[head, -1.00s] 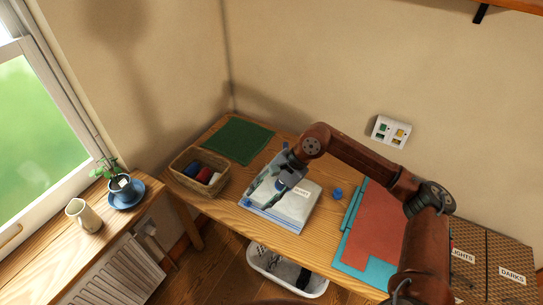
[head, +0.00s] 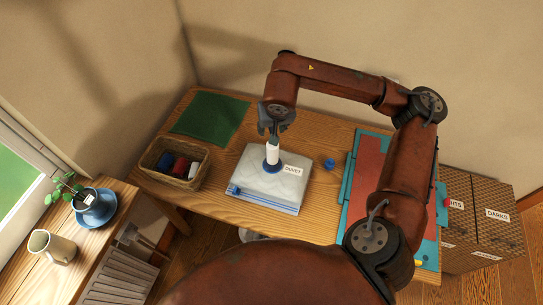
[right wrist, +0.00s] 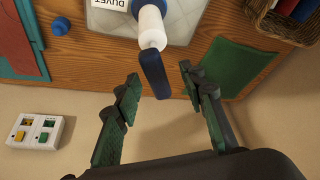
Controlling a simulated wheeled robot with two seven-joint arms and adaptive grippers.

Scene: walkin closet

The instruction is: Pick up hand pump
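The hand pump (head: 272,155) has a white barrel, a blue foot and a dark blue handle. It stands upright on the clear flat bag labelled DUVET (head: 257,191) on the wooden desk. In the right wrist view the pump's white barrel (right wrist: 151,27) is at top centre, with its blue handle (right wrist: 154,74) pointing toward my fingers. My right gripper (right wrist: 160,84) is open, its two fingers either side of the handle end with gaps on both sides. In the head view my right gripper (head: 274,120) is directly above the pump. My left gripper is not in view.
A wicker basket (head: 151,174) with rolled cloths stands left of the bag, near a green mat (head: 211,117). A small blue knob (head: 329,163) and a red-and-teal folding board (head: 363,190) lie to the right. A wall panel (right wrist: 36,132) is behind the desk.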

